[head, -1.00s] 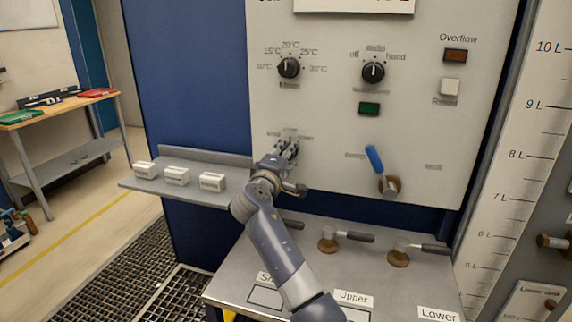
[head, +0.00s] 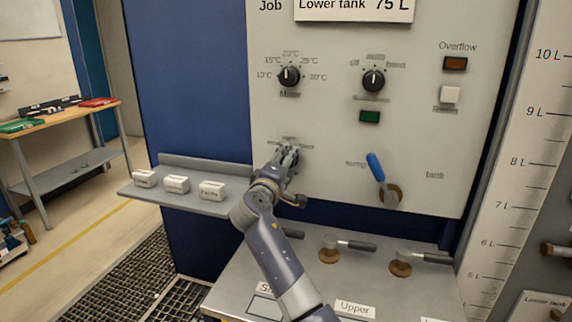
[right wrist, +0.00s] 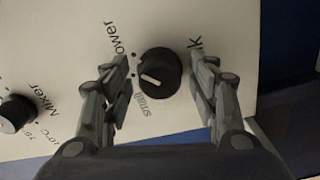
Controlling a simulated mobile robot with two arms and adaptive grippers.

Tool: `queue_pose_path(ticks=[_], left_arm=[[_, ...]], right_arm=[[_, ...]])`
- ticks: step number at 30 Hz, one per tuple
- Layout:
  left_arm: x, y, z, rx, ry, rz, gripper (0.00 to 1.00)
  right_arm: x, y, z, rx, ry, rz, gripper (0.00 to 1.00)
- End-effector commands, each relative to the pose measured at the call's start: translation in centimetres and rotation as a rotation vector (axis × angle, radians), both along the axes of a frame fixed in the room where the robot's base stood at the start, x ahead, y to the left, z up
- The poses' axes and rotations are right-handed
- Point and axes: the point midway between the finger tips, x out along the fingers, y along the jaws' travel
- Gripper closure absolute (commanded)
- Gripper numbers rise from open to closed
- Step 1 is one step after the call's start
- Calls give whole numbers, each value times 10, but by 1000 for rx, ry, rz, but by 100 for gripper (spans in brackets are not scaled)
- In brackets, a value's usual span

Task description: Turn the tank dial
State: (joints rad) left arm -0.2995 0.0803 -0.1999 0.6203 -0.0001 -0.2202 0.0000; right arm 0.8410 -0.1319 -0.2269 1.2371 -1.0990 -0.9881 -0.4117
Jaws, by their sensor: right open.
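The tank dial (right wrist: 160,75) is a round black knob with a white pointer line, on the pale panel. In the right wrist view it sits between the two fingers of my right gripper (right wrist: 163,82), with a visible gap on each side. The pointer line slants toward the picture's left; the words "small" and part of "lower" are readable beside the dial. In the head view my right gripper (head: 288,155) is at the panel below the mixer dial and hides the tank dial. It is open. My left gripper is not in view.
The mixer dial (head: 289,76) is above, with another black dial (head: 373,79) to its right. A blue-handled lever (head: 376,168) is right of my gripper. A shelf with white blocks (head: 177,184) is left. Valves with dark handles (head: 355,245) stand on the ledge below.

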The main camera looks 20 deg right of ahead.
Motion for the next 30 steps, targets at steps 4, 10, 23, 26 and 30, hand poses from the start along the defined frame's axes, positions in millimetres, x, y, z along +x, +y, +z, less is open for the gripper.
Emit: queue_pose_path(ticks=[4, 10, 23, 26, 30], left_arm=[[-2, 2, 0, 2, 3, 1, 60], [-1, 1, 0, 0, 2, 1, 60], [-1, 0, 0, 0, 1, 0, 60], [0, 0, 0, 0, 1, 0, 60], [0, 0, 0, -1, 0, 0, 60]], right_arm=[[-1, 1, 0, -1, 1, 0, 46], [-19, 14, -1, 1, 0, 2, 46], [-61, 42, 0, 1, 1, 0, 46], [-62, 43, 0, 1, 1, 0, 46], [-62, 42, 0, 1, 1, 0, 46]])
